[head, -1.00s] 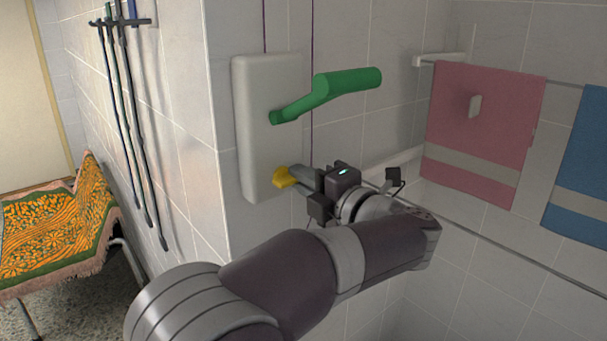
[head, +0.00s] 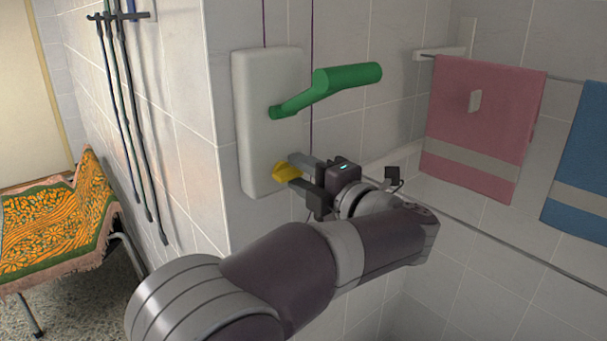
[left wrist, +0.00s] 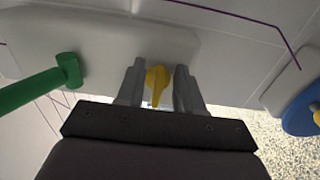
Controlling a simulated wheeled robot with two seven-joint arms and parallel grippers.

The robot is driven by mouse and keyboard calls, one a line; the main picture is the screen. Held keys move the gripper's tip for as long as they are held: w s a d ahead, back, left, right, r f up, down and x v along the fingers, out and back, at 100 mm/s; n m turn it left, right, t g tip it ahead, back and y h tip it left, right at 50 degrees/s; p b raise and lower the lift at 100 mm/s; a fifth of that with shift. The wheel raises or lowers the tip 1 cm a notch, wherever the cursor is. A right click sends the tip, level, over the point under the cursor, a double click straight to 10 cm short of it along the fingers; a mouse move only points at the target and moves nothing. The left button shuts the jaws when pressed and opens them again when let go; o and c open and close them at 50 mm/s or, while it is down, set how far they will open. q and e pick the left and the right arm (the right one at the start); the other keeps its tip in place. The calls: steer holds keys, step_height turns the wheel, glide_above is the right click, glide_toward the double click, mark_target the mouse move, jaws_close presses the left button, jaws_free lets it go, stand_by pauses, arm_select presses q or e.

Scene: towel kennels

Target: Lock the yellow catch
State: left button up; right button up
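The yellow catch (head: 284,172) sits on the lower part of a white wall box (head: 262,120), below a green crank handle (head: 345,77). My left gripper (head: 296,172) is at the catch, its fingers apart, one above the other. In the left wrist view, the catch (left wrist: 157,80) lies between the two fingertips (left wrist: 158,78), with a narrow gap showing on each side. The gripper is open around it and does not hold it. The green handle (left wrist: 40,88) shows at the left of that view. My right gripper is not in view.
Purple cords (head: 311,30) run by the box. A pink towel (head: 480,125) and a blue towel (head: 580,165) hang on rails at the right. Dark poles (head: 125,110) hang at the left, beside a bench with an orange cloth (head: 55,225). A blue round object (left wrist: 300,108) shows in the wrist view.

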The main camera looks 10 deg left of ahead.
arm_select(q)
steer(key=b+v, duration=0.2)
steer(key=v, duration=1)
steer(key=shift+s+d, duration=0.25)
